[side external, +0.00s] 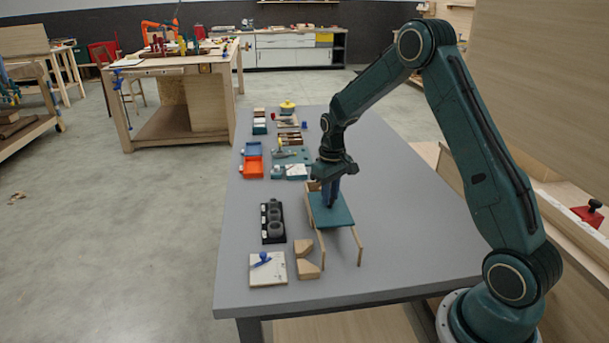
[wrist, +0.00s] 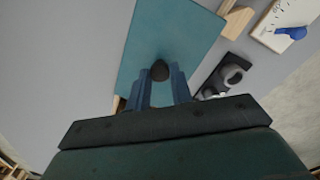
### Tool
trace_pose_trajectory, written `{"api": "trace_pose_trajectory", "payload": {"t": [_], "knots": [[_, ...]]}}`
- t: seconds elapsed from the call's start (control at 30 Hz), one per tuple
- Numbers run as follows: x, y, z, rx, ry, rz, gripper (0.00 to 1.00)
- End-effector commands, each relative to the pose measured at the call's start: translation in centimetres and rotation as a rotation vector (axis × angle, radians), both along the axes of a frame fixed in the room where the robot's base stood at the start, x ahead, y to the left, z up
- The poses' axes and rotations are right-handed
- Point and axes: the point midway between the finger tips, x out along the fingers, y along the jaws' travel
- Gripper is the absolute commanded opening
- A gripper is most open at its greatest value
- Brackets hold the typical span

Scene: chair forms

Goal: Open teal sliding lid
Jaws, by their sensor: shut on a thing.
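The teal sliding lid (side external: 334,217) lies flat between two light wooden rails on the grey table. It also fills the upper middle of the wrist view (wrist: 170,35). A dark round knob (wrist: 160,70) stands on the lid. My gripper (side external: 330,203) points down over the lid, and its blue fingers are shut on the knob, one on each side. The wooden box (side external: 313,187) shows at the far end of the lid, partly hidden by my gripper. Its inside cannot be seen clearly.
The rails (side external: 359,247) reach toward the near table edge past the lid. Wooden blocks (side external: 306,269), a white board with a blue item (side external: 267,281) and a black tray with grey rings (side external: 273,238) lie to the left. The table's right side is clear.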

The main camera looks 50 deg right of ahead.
Motion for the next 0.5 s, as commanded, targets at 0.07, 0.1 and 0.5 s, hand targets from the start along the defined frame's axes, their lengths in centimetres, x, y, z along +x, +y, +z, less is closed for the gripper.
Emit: {"api": "trace_pose_trajectory", "payload": {"t": [0.07, 0.1, 0.5], "knots": [[-1.0, 1.1, 0.1, 0.001, 0.0, 0.002, 0.0], [-1.5, 1.6, 0.1, 0.001, 0.0, 0.003, 0.0], [-4.7, 4.8, 0.1, 0.0, -0.002, 0.002, 0.0]]}}
